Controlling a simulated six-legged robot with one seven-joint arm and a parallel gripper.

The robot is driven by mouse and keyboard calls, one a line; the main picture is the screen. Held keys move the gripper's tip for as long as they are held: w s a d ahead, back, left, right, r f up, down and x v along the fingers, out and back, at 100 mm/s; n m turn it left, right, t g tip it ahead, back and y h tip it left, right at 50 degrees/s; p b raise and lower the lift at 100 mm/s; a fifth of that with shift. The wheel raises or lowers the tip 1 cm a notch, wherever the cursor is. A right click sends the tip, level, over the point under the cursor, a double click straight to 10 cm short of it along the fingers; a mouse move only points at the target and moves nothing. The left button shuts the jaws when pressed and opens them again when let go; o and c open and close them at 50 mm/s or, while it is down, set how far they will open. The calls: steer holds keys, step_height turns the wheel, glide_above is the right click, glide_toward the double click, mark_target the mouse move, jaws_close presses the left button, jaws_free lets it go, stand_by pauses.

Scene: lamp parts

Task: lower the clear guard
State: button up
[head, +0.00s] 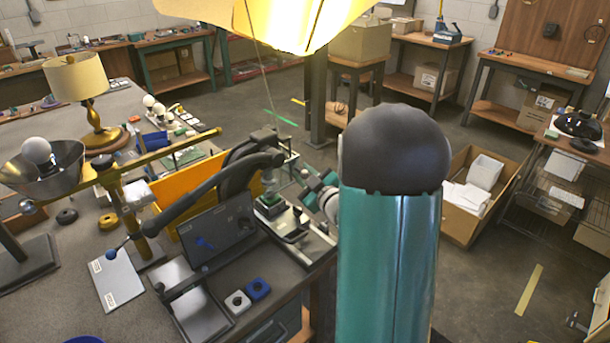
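A bench machine (267,160) with a curved dark arm and a long lever stands near the front edge of the workbench. A dark, glossy rectangular panel (217,229) stands tilted in front of it; it may be the clear guard, but I cannot be certain. My gripper (303,179) is partly visible at the machine's right side, beyond my large teal arm link. Its fingers are small and unclear, so I cannot tell whether they are open or touching anything. A metal fixture (270,208) sits below, between the panel and my gripper.
White and blue button boxes (248,297) sit at the bench front. A brass lamp with a cream shade (78,76) and a metal-shaded lamp (42,165) stand left. A cardboard box (462,222) lies on the floor at right.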

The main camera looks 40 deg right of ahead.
jaws_close()
step_height(320, 180, down, 5)
steer(key=shift+r, duration=0.1)
steer(key=shift+o, duration=2.2)
jaws_free()
steer(key=shift+s, duration=0.1)
steer(key=s, duration=1.3)
steer(key=shift+s+a, duration=0.3)
steer(key=shift+a, duration=0.1)
